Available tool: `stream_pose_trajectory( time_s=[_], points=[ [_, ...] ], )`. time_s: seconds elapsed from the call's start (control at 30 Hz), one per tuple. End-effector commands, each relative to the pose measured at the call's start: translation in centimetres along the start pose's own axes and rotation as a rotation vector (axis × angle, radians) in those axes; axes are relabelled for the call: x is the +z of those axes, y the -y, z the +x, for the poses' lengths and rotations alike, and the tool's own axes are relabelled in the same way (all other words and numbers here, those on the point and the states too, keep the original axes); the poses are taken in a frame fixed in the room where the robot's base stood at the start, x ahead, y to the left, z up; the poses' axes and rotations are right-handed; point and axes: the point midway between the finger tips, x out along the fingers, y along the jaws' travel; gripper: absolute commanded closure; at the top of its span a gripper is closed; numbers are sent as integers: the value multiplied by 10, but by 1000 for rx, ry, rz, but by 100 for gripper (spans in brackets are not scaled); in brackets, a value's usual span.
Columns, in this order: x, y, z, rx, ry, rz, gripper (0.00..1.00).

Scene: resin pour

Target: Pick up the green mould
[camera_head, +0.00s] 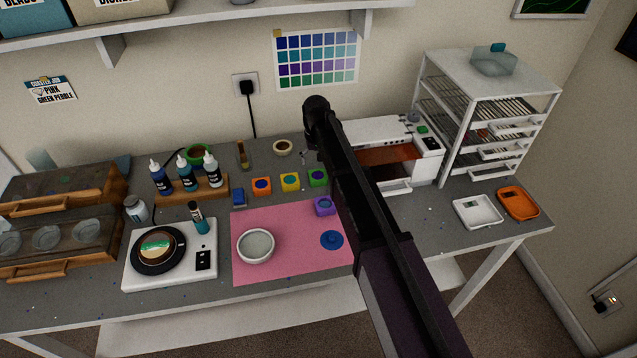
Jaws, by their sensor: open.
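The green mould (317,177) is a small square block with a round blue-green recess in its top. It stands on the grey bench at the right end of a row of coloured moulds, close to the left side of my arm. My gripper (305,157) shows only as a small grey piece below the dark end of my arm, just above and behind the green mould in the picture. It is open and apart from the mould, which is free. Much of the gripper is hidden by my arm.
A yellow mould (290,181) and an orange mould (262,187) stand left of it. A purple mould (325,206) and a white bowl (256,246) are on the pink mat (285,275). A white machine (429,146) and a rack (490,120) stand right.

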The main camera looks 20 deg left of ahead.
Motion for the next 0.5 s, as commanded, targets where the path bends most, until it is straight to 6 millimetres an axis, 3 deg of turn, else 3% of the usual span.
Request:
stream_pose_trajectory(
  time_s=[0.2, 0.5],
  points=[
    [0, 0, 15, 0, 0, 1, 0],
    [0, -1, 16, 0, 0, 1, 0]
  ],
)
